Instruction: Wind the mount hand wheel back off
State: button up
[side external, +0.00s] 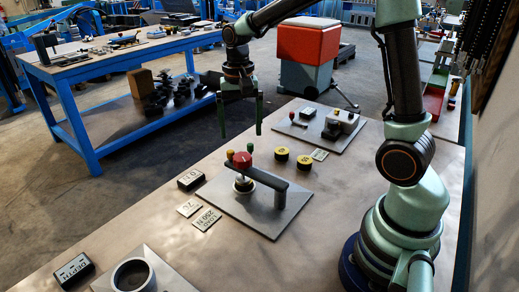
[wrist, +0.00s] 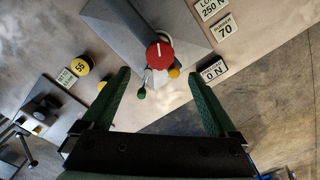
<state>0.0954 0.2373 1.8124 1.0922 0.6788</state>
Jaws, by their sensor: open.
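The hand wheel (side external: 242,160) is a red hub with a white mark and small green and orange knobs. It sits at the end of a dark bracket arm (side external: 265,178) on a grey base plate (side external: 225,205). In the wrist view the red hub (wrist: 160,54) shows just beyond and between the fingertips, with the green knob (wrist: 141,93) and the orange knob (wrist: 174,73) on its near side. My gripper (side external: 240,134) is open and empty above the wheel, fingers pointing down, apart from it. The wrist view also shows my gripper (wrist: 158,74) with fingers spread wide.
Two yellow-and-black round weights (side external: 304,162) lie right of the plate. A second plate (side external: 325,130) with a small device stands behind. A force display (side external: 190,179) and label cards (side external: 206,219) lie left. A depth display (side external: 73,270) and round cup (side external: 133,274) are in front.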

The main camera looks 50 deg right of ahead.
aim_at(242, 156)
notch_tip(242, 156, down, 8)
jog(key=shift+r, duration=0.1)
dwell(0.4)
jog(key=c, duration=1.4)
